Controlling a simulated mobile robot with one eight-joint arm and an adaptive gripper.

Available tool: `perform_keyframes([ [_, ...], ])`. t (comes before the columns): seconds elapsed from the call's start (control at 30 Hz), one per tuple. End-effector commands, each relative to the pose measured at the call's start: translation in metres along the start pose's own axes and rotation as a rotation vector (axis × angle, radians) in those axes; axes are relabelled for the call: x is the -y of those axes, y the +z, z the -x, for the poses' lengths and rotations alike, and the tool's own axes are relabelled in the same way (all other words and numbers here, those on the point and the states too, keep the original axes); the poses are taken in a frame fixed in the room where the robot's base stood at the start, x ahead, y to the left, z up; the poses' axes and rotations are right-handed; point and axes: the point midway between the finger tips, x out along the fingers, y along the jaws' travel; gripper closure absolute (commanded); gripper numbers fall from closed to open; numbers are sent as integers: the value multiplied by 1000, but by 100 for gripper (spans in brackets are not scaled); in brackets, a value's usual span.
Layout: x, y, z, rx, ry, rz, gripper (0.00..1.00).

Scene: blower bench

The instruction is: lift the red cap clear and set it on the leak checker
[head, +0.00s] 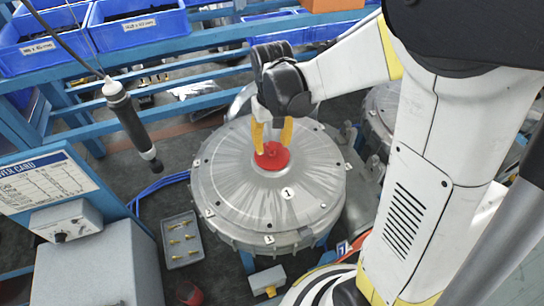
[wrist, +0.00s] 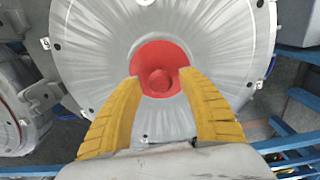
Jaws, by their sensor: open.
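The red cap (head: 272,156) sits at the centre of a round grey blower housing (head: 236,190). In the wrist view the red cap (wrist: 160,55) is a flat disc with a raised round knob. My gripper (head: 272,140) is over the cap, yellow fingers pointing down. In the wrist view the open gripper (wrist: 160,82) has its fingertips apart at either side of the cap's lower part, with nothing held. Whether they touch the cap I cannot tell. A small grey box with a dial (head: 66,222) stands at the left on a larger grey cabinet (head: 100,265); it may be the leak checker.
A grey tray of brass-coloured parts (head: 181,240) lies left of the housing. A black hanging tool (head: 130,120) dangles at upper left. Blue bins (head: 135,30) stand on a blue rack behind. A printed card board (head: 45,182) stands behind the dial box.

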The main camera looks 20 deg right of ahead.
Motion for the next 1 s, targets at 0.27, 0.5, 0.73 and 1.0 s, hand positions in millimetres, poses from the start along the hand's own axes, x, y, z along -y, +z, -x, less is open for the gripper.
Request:
perform_keyframes([
  [0.27,0,0,1,0,0,0,100],
  [0.5,0,0,2,0,0,0,100],
  [0.73,0,0,5,0,0,0,100],
  [1.0,0,0,10,0,0,0,100],
])
